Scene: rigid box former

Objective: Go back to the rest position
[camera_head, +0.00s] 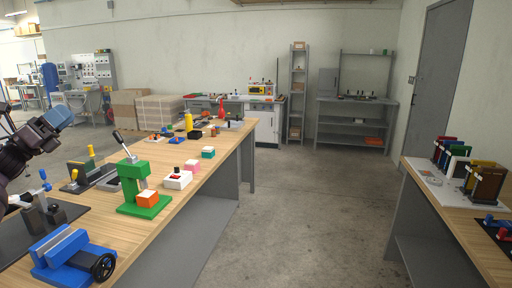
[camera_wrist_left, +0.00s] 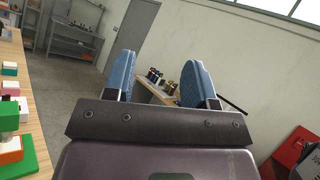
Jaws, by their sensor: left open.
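My left gripper (camera_head: 58,118) is at the left edge of the head view, raised above the workbench (camera_head: 222,157). Its blue fingers also show in the left wrist view (camera_wrist_left: 158,80), spread apart with nothing between them. The green lever press (camera_head: 134,182) stands on the bench, with an orange block (camera_head: 147,199) on its base. The gripper is up and to the left of the press and touches nothing that I can see. My right gripper is not in view.
A blue vise (camera_head: 68,250) is at the near bench end. A white box with a red top (camera_head: 178,179), a pink block (camera_head: 192,166) and a teal block (camera_head: 208,153) stand beyond the press. A second table (camera_head: 460,210) is at right. The floor between is clear.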

